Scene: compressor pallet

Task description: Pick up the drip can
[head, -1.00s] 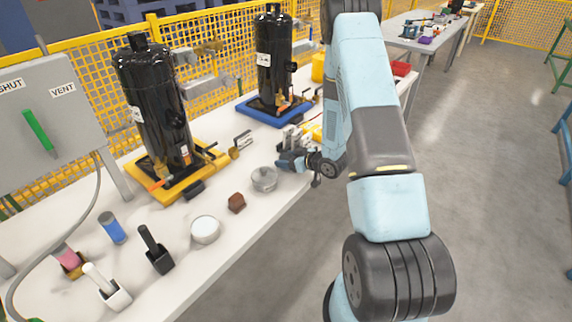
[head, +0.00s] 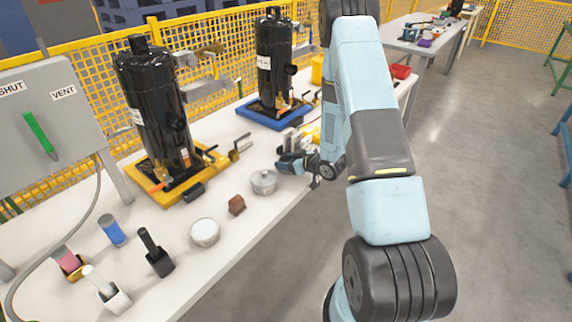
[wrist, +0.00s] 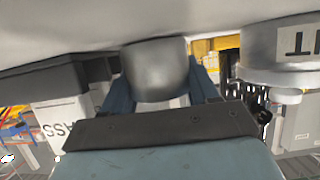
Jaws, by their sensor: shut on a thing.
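The silver drip can (head: 264,183) is on the white bench, right of the brown block and near the bench's right edge. My gripper (head: 283,165) comes in from the right, low over the bench at the can's upper right side. In the wrist view, a grey rounded metal body (wrist: 156,70), which I take for the can, sits between the two blue fingers, and my gripper is shut on it. The can's underside and any gap to the bench are hard to make out.
A brown block (head: 237,205) and a round pale-topped tin (head: 205,232) stand nearby. A black compressor stands on a yellow tray (head: 166,199), another on a blue tray (head: 243,112). Holders with handles are at the front left. The floor at right is clear.

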